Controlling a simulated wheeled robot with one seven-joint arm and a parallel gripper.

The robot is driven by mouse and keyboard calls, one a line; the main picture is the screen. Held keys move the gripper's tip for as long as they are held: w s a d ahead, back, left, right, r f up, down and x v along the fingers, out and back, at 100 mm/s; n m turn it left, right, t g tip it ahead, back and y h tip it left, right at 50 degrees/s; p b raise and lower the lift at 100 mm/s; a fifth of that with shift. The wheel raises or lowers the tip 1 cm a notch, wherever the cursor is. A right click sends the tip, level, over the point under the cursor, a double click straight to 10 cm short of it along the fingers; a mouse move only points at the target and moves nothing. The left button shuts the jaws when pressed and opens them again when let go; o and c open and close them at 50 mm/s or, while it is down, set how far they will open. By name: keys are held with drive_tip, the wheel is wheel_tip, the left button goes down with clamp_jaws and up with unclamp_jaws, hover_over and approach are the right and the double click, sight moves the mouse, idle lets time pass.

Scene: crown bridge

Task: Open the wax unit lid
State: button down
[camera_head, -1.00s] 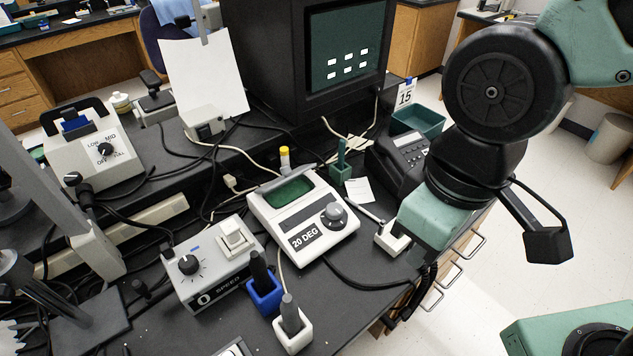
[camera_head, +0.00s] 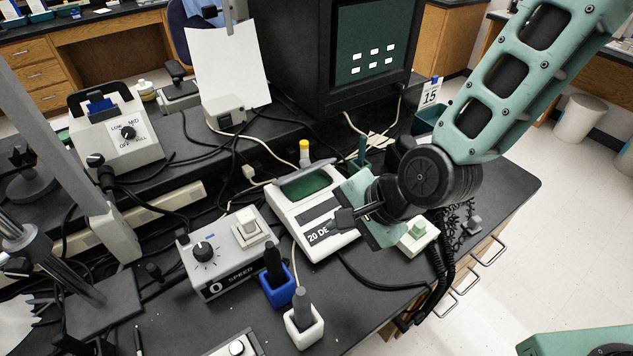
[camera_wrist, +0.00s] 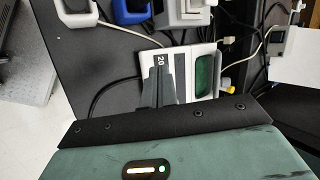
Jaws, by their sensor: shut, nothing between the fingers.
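The wax unit (camera_head: 318,248) is a white box marked "20 DEG" on the black bench. Its green well (camera_head: 308,188) shows at its rear, and a grey flap (camera_head: 306,164) stands tilted up along the well's back edge. My gripper (camera_head: 338,222) is shut and empty, in front of the unit's label and dial area, with my wrist covering its right side. In the wrist view, my gripper (camera_wrist: 160,75) overlaps the unit's white face, with the green well (camera_wrist: 204,76) to the right of the fingers. I cannot tell whether the fingertips touch the unit.
A speed control box (camera_head: 228,258) stands left of the unit. A blue holder (camera_head: 279,290) and a white holder (camera_head: 304,328) stand in front. A monitor (camera_head: 345,60) and cables lie behind.

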drive_tip(key=w+a+f+m+t+y, duration=0.15)
drive_tip(key=w+f+m+t, duration=0.35)
drive_tip(key=m, duration=0.6)
drive_tip(key=m+t, duration=0.2)
drive_tip(key=m, duration=0.7)
approach(302, 166)
drive_tip(key=shift+h, duration=0.25)
drive_tip(key=w+f, duration=0.1)
drive_tip(key=f, duration=0.1)
drive_tip(key=w+a+f, duration=0.1)
drive_tip(key=f, duration=0.1)
drive_tip(key=w+a+f, duration=0.1)
drive_tip(key=w+f, duration=0.1)
drive_tip(key=shift+p, duration=0.4)
drive_tip(key=shift+w+a+r+p, duration=0.1)
drive_tip(key=shift+r+p, duration=0.25)
drive_tip(key=shift+p, duration=0.4)
